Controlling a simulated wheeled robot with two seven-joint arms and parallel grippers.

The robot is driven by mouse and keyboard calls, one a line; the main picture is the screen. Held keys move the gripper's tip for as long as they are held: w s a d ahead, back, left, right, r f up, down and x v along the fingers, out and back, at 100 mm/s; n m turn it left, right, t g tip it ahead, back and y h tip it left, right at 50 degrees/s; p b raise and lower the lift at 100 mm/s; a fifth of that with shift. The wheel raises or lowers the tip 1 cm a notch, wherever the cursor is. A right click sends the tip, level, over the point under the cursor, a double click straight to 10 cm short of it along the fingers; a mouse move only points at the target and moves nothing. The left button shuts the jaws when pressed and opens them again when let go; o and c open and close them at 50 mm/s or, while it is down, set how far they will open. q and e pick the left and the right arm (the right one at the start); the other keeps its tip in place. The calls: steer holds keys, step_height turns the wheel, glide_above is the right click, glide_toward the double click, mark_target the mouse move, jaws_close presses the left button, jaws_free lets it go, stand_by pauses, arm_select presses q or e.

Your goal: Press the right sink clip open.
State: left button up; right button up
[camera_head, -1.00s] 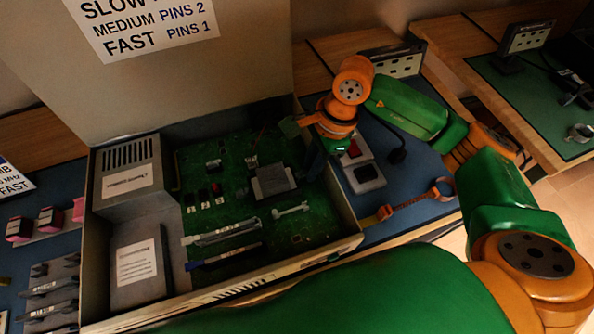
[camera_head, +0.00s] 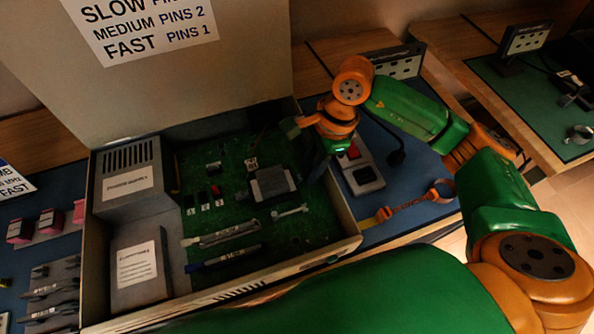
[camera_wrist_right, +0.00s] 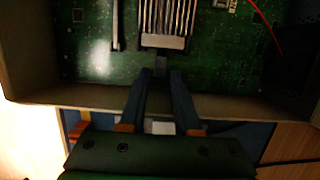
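The grey finned heat sink (camera_head: 272,184) sits on the green circuit board inside the open case. In the right wrist view the heat sink (camera_wrist_right: 166,22) is at the top middle, with a small grey tab (camera_wrist_right: 162,68) below its near edge, which looks like the right clip. My right gripper (camera_head: 318,168) is over the case's right side, to the right of the heat sink. In the right wrist view its two dark fingers (camera_wrist_right: 162,76) are apart, with their tips close to the tab. I cannot tell whether they touch it. My left gripper is out of view.
The case's right wall (camera_head: 335,205) lies under my right gripper. A grey block with a red button (camera_head: 360,168) and an orange strap (camera_head: 410,205) lie on the blue mat outside. Memory sticks (camera_head: 222,238) and a small grey bone-shaped part (camera_head: 290,212) lie nearer on the board.

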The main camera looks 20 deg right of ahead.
steer(key=a+p+v, duration=0.1)
steer(key=p+v, duration=0.2)
steer(key=v, duration=0.3)
steer(key=shift+a+r+p, duration=0.25)
steer(key=shift+r+p, duration=0.15)
